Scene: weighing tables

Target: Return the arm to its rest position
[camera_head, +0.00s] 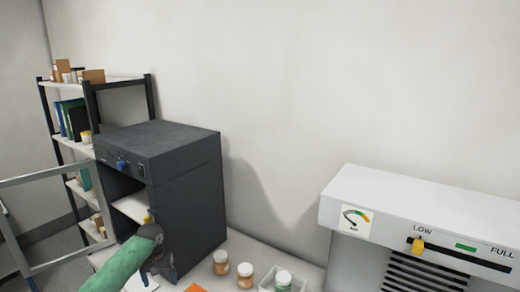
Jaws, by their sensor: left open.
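My left arm (118,266) comes in from the bottom left with a green link. My left gripper (161,262) is dark and small at the front of the dark grey cabinet (190,195), low by its opening. It is open, and I see nothing held in it. Its fingertips are hard to make out against the cabinet. My right gripper is not in view.
The cabinet's framed door (60,176) stands open to the left. Jars with white lids (245,270) and an orange item (195,288) are on the table (270,252). A white machine with a dial (430,210) stands right. A shelf rack (120,83) stands behind.

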